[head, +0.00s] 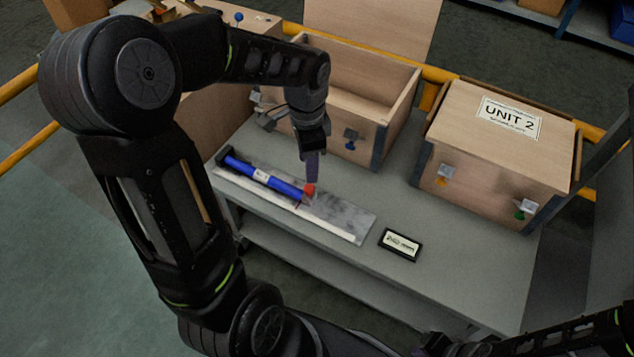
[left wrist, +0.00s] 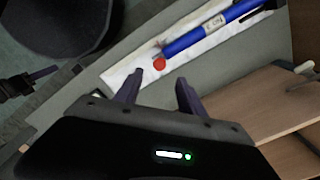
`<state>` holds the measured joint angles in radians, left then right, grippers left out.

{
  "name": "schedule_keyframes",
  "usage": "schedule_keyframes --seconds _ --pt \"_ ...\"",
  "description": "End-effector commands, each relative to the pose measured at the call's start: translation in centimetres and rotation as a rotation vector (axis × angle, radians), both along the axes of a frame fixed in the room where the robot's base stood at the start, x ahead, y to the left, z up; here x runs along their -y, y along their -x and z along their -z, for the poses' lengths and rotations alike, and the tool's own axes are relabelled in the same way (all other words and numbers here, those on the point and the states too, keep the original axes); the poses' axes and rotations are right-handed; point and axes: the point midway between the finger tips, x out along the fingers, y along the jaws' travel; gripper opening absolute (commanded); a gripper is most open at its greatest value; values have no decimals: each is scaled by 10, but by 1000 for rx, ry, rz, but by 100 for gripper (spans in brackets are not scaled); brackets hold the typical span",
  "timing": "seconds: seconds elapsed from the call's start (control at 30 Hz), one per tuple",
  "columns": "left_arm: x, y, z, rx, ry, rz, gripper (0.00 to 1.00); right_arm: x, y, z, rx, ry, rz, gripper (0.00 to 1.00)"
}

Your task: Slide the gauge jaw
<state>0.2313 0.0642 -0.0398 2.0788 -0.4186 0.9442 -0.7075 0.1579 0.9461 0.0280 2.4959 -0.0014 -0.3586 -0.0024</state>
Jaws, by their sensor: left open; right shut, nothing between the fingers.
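The gauge is probably the long blue piece (head: 262,178) with a white label, lying on a pale plate (head: 345,217) on the bench. A small red piece (head: 309,188) sits at its right end, and may be the jaw. My left gripper (head: 312,178) is over the red piece, pointing down. In the left wrist view its fingers (left wrist: 158,80) are open, with the red piece (left wrist: 160,63) showing just beyond the gap. I cannot tell if they touch it. My right gripper (left wrist: 42,73) is shut and empty, off the bench's front edge.
A black-framed label (head: 400,244) lies on the bench right of the plate. An open wooden crate (head: 390,80) and a closed crate marked UNIT 2 (head: 490,165) stand behind. The grey bench top (head: 460,240) is bare in front of the closed crate.

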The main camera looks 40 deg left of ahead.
Motion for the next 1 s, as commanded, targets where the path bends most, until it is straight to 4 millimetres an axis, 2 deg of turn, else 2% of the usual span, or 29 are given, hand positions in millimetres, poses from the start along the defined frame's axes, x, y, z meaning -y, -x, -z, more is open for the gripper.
schedule_keyframes --seconds 0.17,0.6,0.73,1.0 --pt "1 0 10 -2 1 0 47 0 0 3 0 0 1 0" --pt "1 1 72 -4 2 -1 47 0 0 20 -1 1 3 0" --pt "1 0 79 -1 1 0 47 0 0 21 0 1 3 0" --pt "1 0 79 0 1 0 46 0 0 20 0 0 3 0"
